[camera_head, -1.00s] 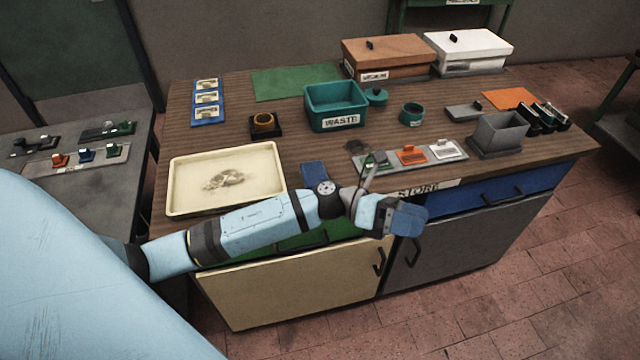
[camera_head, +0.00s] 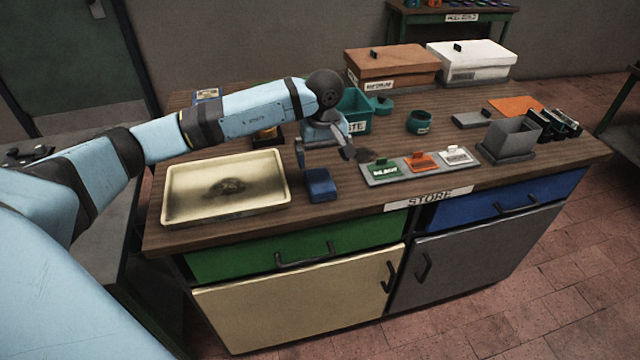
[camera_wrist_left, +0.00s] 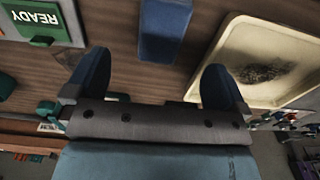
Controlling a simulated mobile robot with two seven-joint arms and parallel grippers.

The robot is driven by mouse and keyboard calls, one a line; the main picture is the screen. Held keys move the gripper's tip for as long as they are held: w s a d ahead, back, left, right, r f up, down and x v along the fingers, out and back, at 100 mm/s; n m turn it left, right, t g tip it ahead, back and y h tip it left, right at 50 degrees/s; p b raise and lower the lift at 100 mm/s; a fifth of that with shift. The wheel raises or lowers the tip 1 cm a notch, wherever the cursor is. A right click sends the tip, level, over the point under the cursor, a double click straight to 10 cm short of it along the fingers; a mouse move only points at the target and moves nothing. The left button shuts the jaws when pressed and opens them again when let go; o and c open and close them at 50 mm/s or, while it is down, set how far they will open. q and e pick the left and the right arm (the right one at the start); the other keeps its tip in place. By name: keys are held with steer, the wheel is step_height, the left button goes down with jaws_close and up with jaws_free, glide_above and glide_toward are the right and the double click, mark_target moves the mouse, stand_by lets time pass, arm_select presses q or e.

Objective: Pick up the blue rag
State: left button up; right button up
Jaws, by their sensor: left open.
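The blue rag (camera_head: 321,184) is a small folded blue block on the wooden worktop, just right of the cream tray (camera_head: 168,207). My left gripper (camera_head: 324,156) is open and empty, just above and behind the rag in the head view. In the left wrist view, the rag (camera_wrist_left: 163,30) lies beyond the two spread fingertips of the gripper (camera_wrist_left: 152,78), roughly between them and apart from them. My right gripper is not in view.
The cream tray holds a dark smudge. To the rag's right is a grey strip (camera_head: 385,178) with green, orange and white tags. A teal waste bin (camera_head: 357,117) stands behind the gripper.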

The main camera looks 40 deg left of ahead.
mark_target(321, 182)
arm_select(q)
step_height(321, 182, down, 4)
steer(key=shift+r, duration=0.15)
steer(key=f, duration=0.3)
steer(key=f+p, duration=0.1)
steer(key=f, duration=0.1)
steer(key=shift+a+f, duration=0.1)
steer(key=shift+a, duration=0.3)
steer(key=c, duration=1)
